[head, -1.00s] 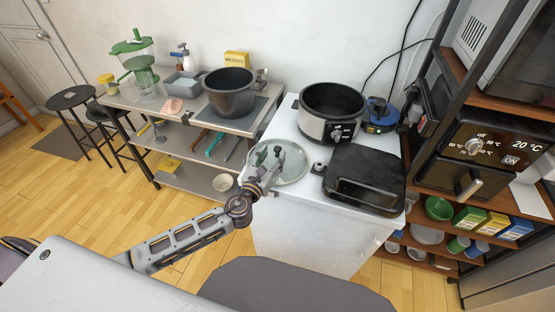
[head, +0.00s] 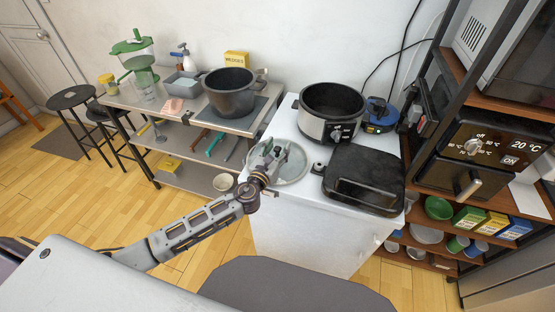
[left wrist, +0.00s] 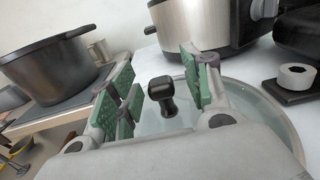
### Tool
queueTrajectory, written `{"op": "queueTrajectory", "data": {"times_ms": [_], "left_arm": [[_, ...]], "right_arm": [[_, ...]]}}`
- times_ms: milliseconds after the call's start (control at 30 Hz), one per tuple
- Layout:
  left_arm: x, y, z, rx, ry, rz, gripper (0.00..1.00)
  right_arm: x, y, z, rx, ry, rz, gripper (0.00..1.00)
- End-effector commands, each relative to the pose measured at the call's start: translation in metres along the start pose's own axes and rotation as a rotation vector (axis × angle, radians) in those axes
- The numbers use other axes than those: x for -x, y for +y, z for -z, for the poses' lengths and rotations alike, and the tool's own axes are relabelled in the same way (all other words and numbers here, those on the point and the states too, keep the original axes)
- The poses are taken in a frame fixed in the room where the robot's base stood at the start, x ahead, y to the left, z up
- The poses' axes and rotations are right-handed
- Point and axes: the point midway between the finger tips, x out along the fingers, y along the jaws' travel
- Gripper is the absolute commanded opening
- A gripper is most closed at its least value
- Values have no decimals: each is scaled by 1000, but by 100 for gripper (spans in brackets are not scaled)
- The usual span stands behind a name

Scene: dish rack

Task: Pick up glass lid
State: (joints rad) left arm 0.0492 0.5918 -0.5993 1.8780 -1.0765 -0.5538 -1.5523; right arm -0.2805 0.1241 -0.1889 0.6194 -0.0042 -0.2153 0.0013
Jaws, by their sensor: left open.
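The glass lid (head: 291,167) lies flat on the white counter, in front of the slow cooker. It is round and see-through, with a black knob that shows in the left wrist view (left wrist: 163,95). My left gripper (head: 270,151) is over the left part of the lid. In the left wrist view its green-padded fingers (left wrist: 160,96) are apart, one on each side of the knob, and do not appear to touch it. The gripper hides part of the lid in the head view. My right gripper is not in view.
The slow cooker (head: 332,103) stands behind the lid and a black grill (head: 364,180) stands to its right. A small dark item with a light ring (head: 318,168) sits between lid and grill. A dark pot (head: 230,92) is on the metal table at left.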

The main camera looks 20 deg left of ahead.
Motion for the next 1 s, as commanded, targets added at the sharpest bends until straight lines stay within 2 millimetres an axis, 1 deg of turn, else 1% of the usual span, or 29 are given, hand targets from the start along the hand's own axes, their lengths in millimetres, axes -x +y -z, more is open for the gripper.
{"op": "queueTrajectory", "data": {"times_ms": [167,533,1000], "left_arm": [[0,0,0,0,0,0,48],[0,0,0,0,0,0,1],[0,0,-1,0,-2,-1,0]], "right_arm": [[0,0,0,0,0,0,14],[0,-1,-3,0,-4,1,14],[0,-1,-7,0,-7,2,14]]}}
